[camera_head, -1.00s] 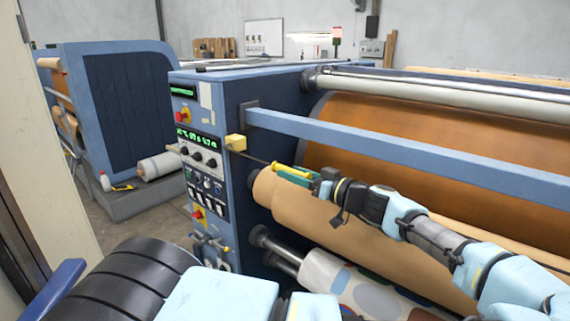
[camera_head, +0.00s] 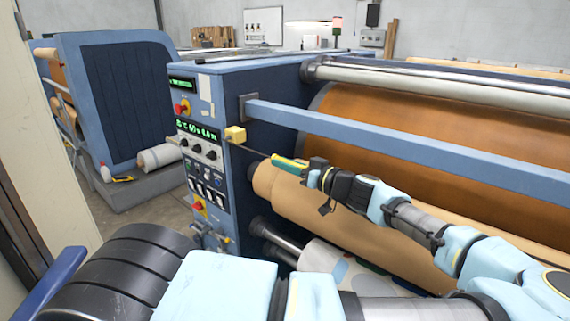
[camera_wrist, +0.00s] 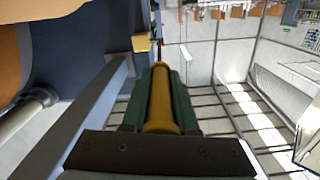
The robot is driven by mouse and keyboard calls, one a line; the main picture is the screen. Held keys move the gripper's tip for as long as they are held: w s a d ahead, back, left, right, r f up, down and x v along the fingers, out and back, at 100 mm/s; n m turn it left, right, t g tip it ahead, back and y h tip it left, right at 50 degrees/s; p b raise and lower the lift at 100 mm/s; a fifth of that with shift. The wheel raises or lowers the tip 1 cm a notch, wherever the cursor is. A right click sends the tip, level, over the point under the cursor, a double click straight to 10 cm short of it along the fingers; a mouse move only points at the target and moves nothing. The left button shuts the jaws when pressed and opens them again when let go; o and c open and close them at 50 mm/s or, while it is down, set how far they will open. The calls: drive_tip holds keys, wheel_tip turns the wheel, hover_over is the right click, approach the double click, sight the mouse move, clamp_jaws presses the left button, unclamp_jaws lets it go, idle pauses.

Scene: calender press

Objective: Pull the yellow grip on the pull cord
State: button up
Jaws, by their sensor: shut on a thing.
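The yellow grip (camera_wrist: 160,98) is a thick yellow cylinder lying lengthwise between the two green fingers of my gripper (camera_wrist: 160,92) in the wrist view. The fingers are shut on it, one on each side. In the head view my gripper (camera_head: 290,162) covers most of the grip, with some yellow showing along the fingers. The thin dark pull cord (camera_head: 254,149) runs taut and slanting from a small yellow box (camera_head: 235,134) on the press down to the grip. The yellow box also shows in the wrist view (camera_wrist: 141,42).
The control panel (camera_head: 200,150) with knobs and buttons is left of the cord. A blue rail (camera_head: 400,146) crosses above my arm. A large tan roll (camera_head: 330,212) lies just below it. A second blue machine (camera_head: 110,100) stands behind at left.

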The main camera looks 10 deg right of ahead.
clamp_jaws()
idle(0.8)
